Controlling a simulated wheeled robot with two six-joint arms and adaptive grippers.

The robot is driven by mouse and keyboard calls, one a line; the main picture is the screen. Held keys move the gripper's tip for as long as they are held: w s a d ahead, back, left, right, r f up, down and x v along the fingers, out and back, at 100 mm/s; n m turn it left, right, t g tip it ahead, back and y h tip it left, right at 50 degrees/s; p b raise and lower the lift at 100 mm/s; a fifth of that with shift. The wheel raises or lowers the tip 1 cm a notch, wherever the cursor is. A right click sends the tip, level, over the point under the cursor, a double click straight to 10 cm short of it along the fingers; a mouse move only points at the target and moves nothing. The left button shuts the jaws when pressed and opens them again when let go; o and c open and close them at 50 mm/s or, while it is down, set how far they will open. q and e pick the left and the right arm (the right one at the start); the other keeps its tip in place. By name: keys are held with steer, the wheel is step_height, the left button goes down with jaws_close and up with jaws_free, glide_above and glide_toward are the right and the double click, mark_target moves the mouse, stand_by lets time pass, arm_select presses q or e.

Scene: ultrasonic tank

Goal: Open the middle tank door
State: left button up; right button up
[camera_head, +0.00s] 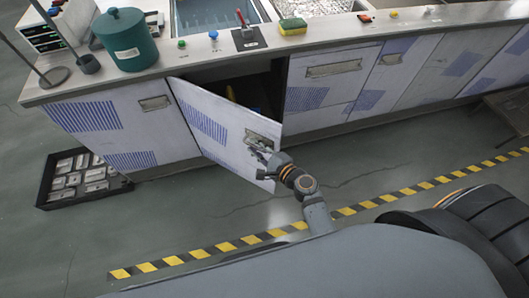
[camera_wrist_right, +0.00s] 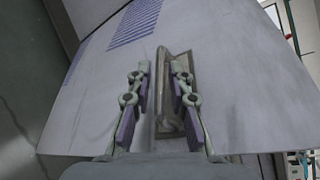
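The middle tank door (camera_head: 203,107) is a white panel with blue hatched patches. It stands partly open, swung out from the cabinet front with its free edge toward the right, and a dark interior shows behind it. Its recessed metal handle (camera_head: 257,136) is on the outer face near the free edge. My right gripper (camera_head: 262,154) is at this handle. In the right wrist view, the handle (camera_wrist_right: 187,60) lies at the two fingers (camera_wrist_right: 160,95), with its rim between them. The fingers stand apart, with a gap visible. My left gripper is not in view.
The counter (camera_head: 350,28) above holds a green pot (camera_head: 127,45), a red switch (camera_head: 247,38) and a sponge (camera_head: 293,26). A black crate (camera_head: 82,180) stands on the floor at left. Clear floor and a yellow-black stripe (camera_head: 225,246) lie before the door.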

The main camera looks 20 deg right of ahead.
steer(key=v, duration=1.1)
steer(key=shift+c, duration=0.2)
